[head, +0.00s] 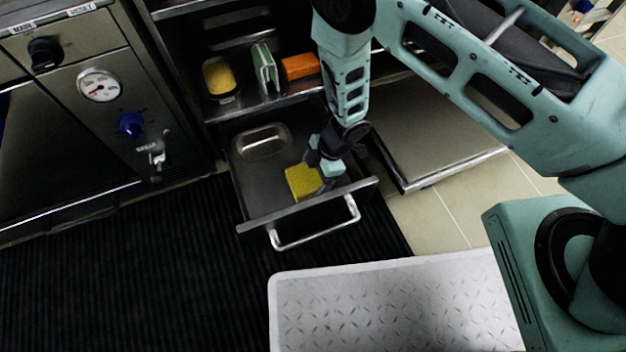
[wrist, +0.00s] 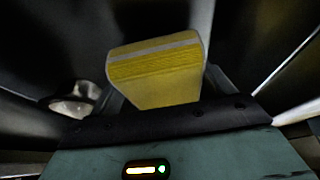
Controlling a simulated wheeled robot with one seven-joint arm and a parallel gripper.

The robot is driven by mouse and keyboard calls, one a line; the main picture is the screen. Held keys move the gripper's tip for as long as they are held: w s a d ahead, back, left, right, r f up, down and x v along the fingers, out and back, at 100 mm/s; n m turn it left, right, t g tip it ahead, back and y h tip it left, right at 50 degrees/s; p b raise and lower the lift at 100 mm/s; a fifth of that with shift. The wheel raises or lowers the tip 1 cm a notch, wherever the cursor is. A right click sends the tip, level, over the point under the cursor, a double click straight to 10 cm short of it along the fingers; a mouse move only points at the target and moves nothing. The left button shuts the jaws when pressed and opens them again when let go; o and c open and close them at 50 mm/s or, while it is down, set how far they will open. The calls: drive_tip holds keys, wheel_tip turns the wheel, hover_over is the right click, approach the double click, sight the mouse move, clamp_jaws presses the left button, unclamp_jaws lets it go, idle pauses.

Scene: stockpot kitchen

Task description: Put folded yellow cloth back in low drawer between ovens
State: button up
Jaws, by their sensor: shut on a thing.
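The folded yellow cloth (head: 301,182) is at the front part of the open low drawer (head: 248,185). My gripper (head: 325,177) reaches down into the drawer and is shut on the cloth. In the wrist view the cloth (wrist: 155,75) sits between the fingers, its layered edge and a pale stripe showing. The drawer is pulled out, with its silver handle (head: 318,232) at the front. I cannot tell whether the cloth touches the drawer floor. My gripper hides part of the cloth's right side.
A metal dish (head: 262,142) lies at the back left of the drawer; the shelf above holds a yellow item (head: 218,76), a green-and-white item (head: 265,68) and an orange block (head: 299,67). A grey panel (head: 430,130) stands right of the drawer. Black matting (head: 130,270) covers the floor at left.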

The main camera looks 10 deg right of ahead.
drive_tip(key=shift+f+b, duration=0.4)
drive_tip(key=shift+f, duration=0.75)
drive_tip(key=shift+f, duration=0.15)
drive_tip(key=o, duration=1)
drive_tip(key=shift+o, duration=0.2)
